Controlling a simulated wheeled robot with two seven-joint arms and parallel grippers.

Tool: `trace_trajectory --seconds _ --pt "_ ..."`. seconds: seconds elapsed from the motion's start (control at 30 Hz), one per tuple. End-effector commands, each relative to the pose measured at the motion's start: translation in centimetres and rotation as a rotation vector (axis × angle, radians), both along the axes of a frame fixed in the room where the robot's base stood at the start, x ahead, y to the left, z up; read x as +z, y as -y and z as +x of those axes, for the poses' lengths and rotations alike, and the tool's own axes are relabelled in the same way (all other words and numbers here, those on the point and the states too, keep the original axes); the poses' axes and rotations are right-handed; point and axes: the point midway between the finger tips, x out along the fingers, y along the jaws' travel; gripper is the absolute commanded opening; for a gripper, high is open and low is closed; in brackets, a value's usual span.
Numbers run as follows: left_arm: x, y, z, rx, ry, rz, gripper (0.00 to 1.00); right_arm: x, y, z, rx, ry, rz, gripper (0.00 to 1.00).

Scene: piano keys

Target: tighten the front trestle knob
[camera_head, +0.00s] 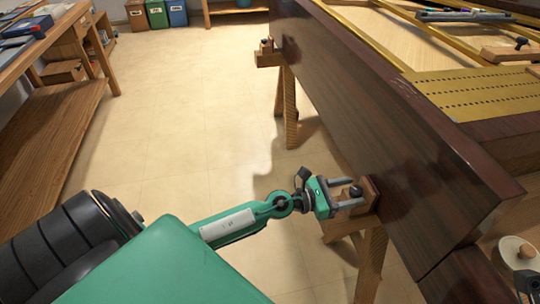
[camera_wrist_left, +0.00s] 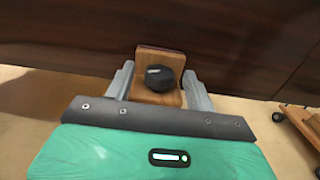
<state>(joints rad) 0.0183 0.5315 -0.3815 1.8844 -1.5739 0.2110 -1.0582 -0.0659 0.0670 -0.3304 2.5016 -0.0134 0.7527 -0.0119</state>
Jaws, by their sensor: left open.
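The front trestle (camera_head: 370,262) stands under the near end of the dark wooden piano side. Its black knob (camera_head: 355,192) sits on a small wooden block against the dark panel. In the left wrist view the knob (camera_wrist_left: 159,78) shows in front of the upright wooden block (camera_wrist_left: 160,98). My left gripper (camera_head: 348,196) is open at the knob. In the left wrist view its grey fingers (camera_wrist_left: 158,88) stand on either side of the knob and block, with gaps between fingers and knob.
The dark piano side (camera_head: 380,125) runs along the right. A rear trestle (camera_head: 288,105) with its own knob (camera_head: 266,45) stands farther back. A wooden bench (camera_head: 45,125) is at the left. The tiled floor (camera_head: 190,110) between is clear.

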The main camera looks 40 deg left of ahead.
Motion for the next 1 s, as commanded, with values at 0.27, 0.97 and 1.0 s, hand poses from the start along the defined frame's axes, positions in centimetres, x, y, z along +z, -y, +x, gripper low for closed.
trace_trajectory --seconds 0.27,0.97,1.0 --pt "0.6 0.4 -0.3 0.119 -0.003 -0.004 0.55 4.0 0.0 0.0 0.000 0.000 0.000 0.36" --pt "-0.3 0.1 -3.1 0.399 -0.003 0.004 0.55 9.2 0.0 0.0 0.000 0.000 0.000 0.36" --pt "-0.3 -0.1 -3.9 0.398 -0.003 0.004 0.55 9.1 0.0 0.0 0.000 0.000 0.000 0.36"
